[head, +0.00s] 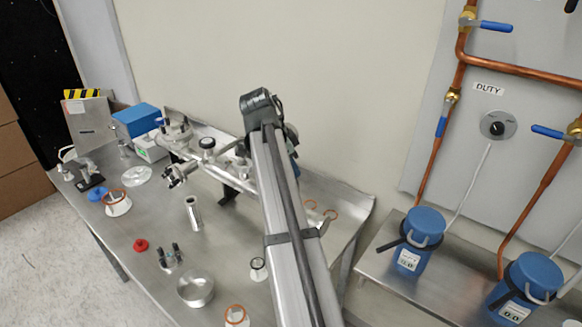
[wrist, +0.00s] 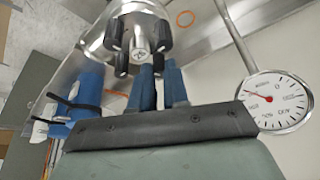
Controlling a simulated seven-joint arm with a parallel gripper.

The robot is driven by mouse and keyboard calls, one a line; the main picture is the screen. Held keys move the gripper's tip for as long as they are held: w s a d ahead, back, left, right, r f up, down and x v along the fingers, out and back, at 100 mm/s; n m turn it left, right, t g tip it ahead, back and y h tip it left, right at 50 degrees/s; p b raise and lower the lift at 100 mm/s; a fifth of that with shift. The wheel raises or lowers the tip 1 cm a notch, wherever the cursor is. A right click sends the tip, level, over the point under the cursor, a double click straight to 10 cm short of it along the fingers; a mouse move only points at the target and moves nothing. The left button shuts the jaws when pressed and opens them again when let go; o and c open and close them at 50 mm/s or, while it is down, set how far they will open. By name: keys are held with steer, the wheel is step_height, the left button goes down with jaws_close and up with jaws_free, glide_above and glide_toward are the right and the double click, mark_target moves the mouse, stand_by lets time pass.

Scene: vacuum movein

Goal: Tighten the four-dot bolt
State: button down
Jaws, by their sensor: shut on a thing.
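In the wrist view a round metal flange (wrist: 140,14) carries several black-headed bolts around a bright centre port. My gripper (wrist: 157,67) has blue fingers that reach up to the flange's lower edge. It is shut on a black bolt (wrist: 158,61) there, which the fingers partly cover. Another black bolt (wrist: 121,66) is just left of the fingers, and one more (wrist: 165,36) is above right. The dot marks are too small to read, so I cannot tell which bolt has four dots. In the head view my arm hides the gripper and the held bolt.
A dial gauge (wrist: 275,101) stands close to the right of my gripper in the wrist view. In the head view the steel bench (head: 150,215) holds a metal bowl (head: 196,289), a metal cylinder (head: 193,213) and a red cap (head: 141,245). Blue-topped pumps (head: 424,226) stand at the right.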

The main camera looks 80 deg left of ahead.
steer(key=shift+m, duration=0.3)
stand_by(0.4)
steer(key=c, duration=1.1)
jaws_free()
steer(key=shift+r, duration=0.15)
steer(key=v, duration=1.3)
steer(key=shift+s+r, duration=0.2)
steer(key=shift+s, duration=0.05)
steer(key=shift+a, duration=0.1)
